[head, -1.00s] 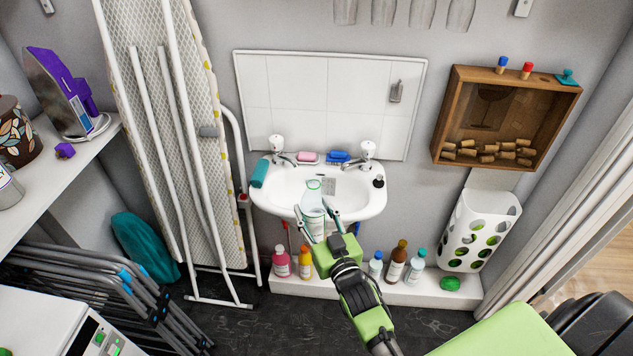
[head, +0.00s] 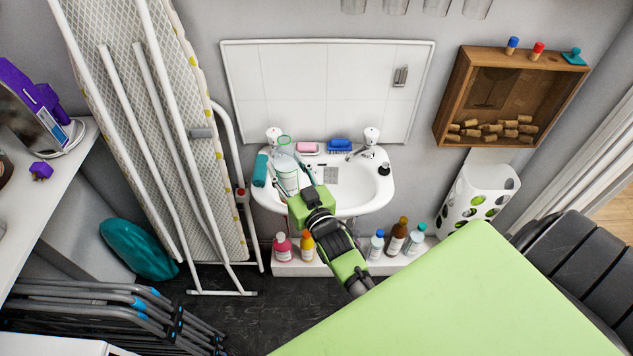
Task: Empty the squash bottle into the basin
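The squash bottle (head: 287,179) is clear with a pale label and a green ring at its far end. It is in front of the left part of the white basin (head: 365,190), overlapping its left tap area in the head view. My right gripper (head: 290,182) has its fingers on both sides of the bottle and appears shut on it. The bottle's far end points up the picture; I cannot tell its exact tilt or how much liquid it holds. My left gripper is not in view.
Two taps stand at the basin's back, with pink soap (head: 307,148) and a blue brush (head: 339,145) between them. Several bottles stand on the ledge below. An ironing board (head: 150,130) leans left.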

